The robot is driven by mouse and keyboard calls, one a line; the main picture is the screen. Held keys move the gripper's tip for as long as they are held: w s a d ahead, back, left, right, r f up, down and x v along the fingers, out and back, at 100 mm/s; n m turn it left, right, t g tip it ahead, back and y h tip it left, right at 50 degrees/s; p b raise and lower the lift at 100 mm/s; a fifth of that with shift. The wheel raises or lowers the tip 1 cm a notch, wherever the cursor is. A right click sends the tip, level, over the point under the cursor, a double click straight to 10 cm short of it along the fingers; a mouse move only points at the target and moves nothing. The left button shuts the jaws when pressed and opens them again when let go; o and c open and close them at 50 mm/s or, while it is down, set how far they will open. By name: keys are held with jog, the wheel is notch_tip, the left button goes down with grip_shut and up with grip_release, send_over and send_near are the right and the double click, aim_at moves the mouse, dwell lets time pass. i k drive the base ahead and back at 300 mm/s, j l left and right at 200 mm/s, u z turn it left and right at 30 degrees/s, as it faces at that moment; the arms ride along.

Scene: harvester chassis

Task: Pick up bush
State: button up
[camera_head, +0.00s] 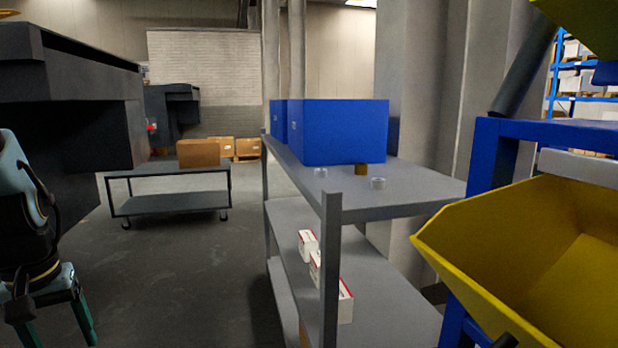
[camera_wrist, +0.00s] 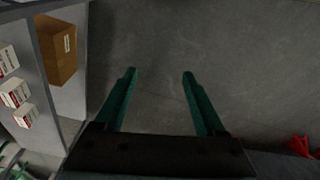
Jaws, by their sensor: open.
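Small ring-like parts that may be bushes stand on the top shelf of the grey rack (camera_head: 425,187), in front of the blue bin. One pale ring (camera_head: 320,172) is at the left and another pale ring (camera_head: 378,184) is at the right. A small brown-gold part (camera_head: 362,169) sits between them, close to the bin. My gripper (camera_head: 55,335) is low at the left of the head view, well away from the rack top. In the wrist view my gripper (camera_wrist: 159,74) has its green fingers apart, with bare floor between them. No ring shows in the wrist view.
A blue bin (camera_head: 345,130) stands on the rack top. White boxes (camera_head: 307,245) lie on a lower shelf. A yellow hopper (camera_head: 530,260) in a blue frame is close on the right. A cart (camera_head: 170,203) with a cardboard box (camera_head: 198,153) stands behind. Open floor (camera_head: 200,280) lies left of the rack.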

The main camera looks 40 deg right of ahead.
aim_at(360, 168)
jog(key=i+z, duration=0.2)
jog(key=z, duration=0.75)
